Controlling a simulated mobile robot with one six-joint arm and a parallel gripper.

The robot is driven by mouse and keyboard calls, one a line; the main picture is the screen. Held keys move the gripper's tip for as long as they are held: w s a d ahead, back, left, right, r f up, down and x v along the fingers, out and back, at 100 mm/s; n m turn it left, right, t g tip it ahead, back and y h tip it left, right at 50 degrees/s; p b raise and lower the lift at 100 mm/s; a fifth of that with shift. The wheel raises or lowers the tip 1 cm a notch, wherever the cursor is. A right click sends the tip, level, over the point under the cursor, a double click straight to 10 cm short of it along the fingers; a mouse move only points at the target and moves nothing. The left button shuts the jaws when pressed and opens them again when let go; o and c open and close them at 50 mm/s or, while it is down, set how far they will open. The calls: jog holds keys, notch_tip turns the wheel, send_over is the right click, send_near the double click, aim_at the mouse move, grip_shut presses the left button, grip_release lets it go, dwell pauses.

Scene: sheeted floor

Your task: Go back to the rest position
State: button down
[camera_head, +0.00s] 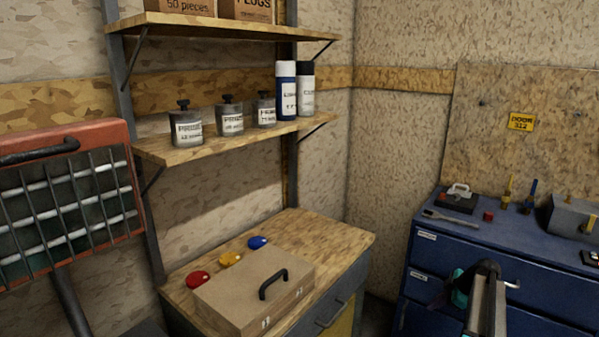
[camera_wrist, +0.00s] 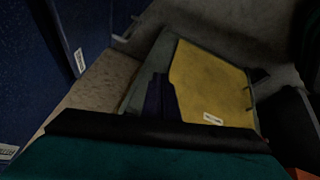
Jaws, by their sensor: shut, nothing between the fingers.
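My gripper shows in the wrist view (camera_wrist: 160,97) as dark fingers close together past a teal body at the bottom of the picture. The fingers are shut with nothing between them and point down towards the floor area, in front of the yellow cabinet panel (camera_wrist: 212,84). In the head view, a grey and black part of my arm with a teal piece shows at the lower right, in front of the blue drawer cabinet (camera_head: 425,252). The fingertips are hard to make out there.
A wooden workbench (camera_head: 335,235) holds a closed case (camera_head: 245,300) and red (camera_head: 197,279), yellow (camera_head: 230,259) and blue (camera_head: 258,242) buttons. Shelves above hold jars (camera_head: 186,128), two spray cans (camera_head: 286,92) and boxes. Tools (camera_head: 450,217) and a grey box (camera_head: 572,216) sit on the blue cabinet.

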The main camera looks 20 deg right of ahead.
jog(key=w+a+f+n+g+y, duration=0.1)
jog(key=w+a+f+g, duration=0.1)
jog(key=a+f, duration=0.75)
jog(key=s+a+f+g, duration=0.25)
jog(key=a+f, duration=0.25)
jog(key=a, duration=0.6)
jog(key=s+a+f+n+g, duration=0.1)
jog(key=s+a+f, duration=0.35)
jog(key=a, duration=0.55)
jog(key=s+a+f+g, duration=0.1)
jog(key=s+a+f, duration=0.1)
jog(key=a+f, duration=0.65)
jog(key=s+a+f+m+g, duration=0.1)
jog(key=s+a+f+g, duration=0.2)
jog(key=s+a, duration=1.05)
jog(key=s+d+f+m+g+h, duration=0.1)
jog(key=s+d+m+h, duration=0.1)
jog(key=s+m, duration=0.9)
jog(key=shift+s+h, duration=0.9)
jog(key=shift+s, duration=0.65)
jog(key=shift+g, duration=0.25)
